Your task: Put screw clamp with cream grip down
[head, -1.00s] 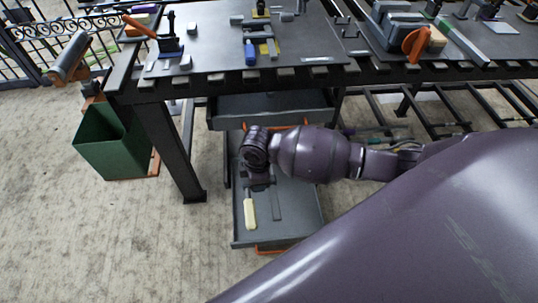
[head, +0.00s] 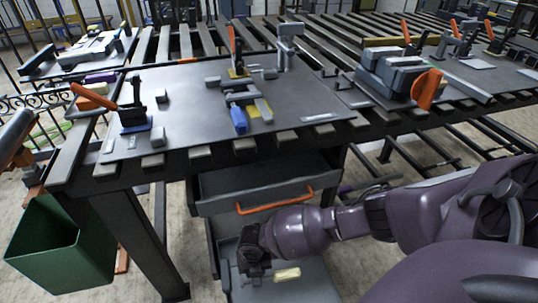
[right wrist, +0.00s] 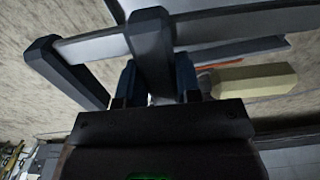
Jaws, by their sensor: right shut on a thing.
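The screw clamp shows its cream grip (head: 287,274) at the bottom of the head view. The right wrist view shows the cream grip (right wrist: 250,80), a pale flat bar and dark jaws. My right gripper (head: 254,266) is over the open lower drawer (head: 312,292). In the right wrist view its fingers (right wrist: 156,82) are shut on a dark jaw of the clamp (right wrist: 150,38). The grip lies to the right of the fingers. I cannot tell whether the clamp touches the drawer floor. My left gripper is not in view.
A partly open upper drawer (head: 265,188) with an orange handle (head: 275,201) sits just above my right arm. The workbench (head: 185,85) above holds clamps and blocks. A green bin (head: 45,245) hangs at the left by a table leg.

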